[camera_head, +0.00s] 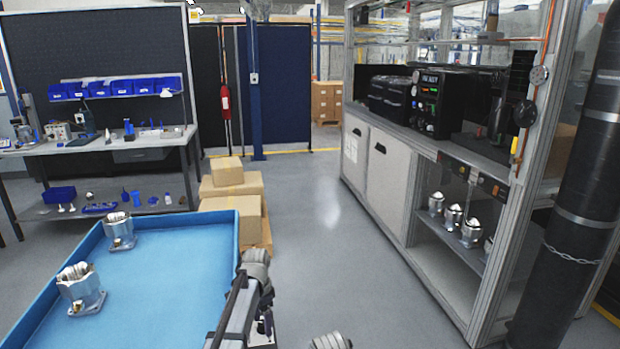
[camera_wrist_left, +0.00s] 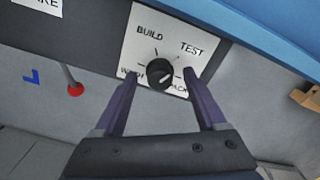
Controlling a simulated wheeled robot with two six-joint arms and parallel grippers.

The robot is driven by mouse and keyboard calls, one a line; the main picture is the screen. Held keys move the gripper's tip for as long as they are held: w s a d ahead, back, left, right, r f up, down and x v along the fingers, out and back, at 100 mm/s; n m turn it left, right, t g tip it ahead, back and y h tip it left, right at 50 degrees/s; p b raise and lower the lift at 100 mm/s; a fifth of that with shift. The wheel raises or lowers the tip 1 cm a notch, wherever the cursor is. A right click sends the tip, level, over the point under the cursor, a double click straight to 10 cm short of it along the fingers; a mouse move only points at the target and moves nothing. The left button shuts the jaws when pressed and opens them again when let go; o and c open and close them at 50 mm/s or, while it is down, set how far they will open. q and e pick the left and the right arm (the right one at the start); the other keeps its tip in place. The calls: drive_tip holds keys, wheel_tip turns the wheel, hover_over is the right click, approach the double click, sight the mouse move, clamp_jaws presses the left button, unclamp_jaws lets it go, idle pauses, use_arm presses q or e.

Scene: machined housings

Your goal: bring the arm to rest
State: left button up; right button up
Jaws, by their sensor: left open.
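My left arm (camera_head: 240,305) reaches in at the bottom middle of the head view, beside the blue tray's right edge. Its fingertips are not clear there. In the left wrist view my left gripper (camera_wrist_left: 162,76) is open, with one finger on each side of a black knob (camera_wrist_left: 160,73). I cannot tell whether the fingers touch the knob. The knob sits on a white plate (camera_wrist_left: 143,22) marked BUILD and TEST, with partly covered words lower down. A white line on the knob runs diagonally. My right gripper is in neither view.
The blue tray (camera_head: 180,285) holds two metal housings, one nearer (camera_head: 80,288) and one farther (camera_head: 119,231). A red-tipped lever or button (camera_wrist_left: 75,89) is left of the knob. Cardboard boxes (camera_head: 232,190) stand behind the tray. A shelved cabinet (camera_head: 385,180) is at right, with open floor between.

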use_arm(q)
drive_tip(key=n, duration=1.2)
drive_tip(key=shift+n, duration=1.7)
drive_tip(key=shift+d+r, duration=0.1)
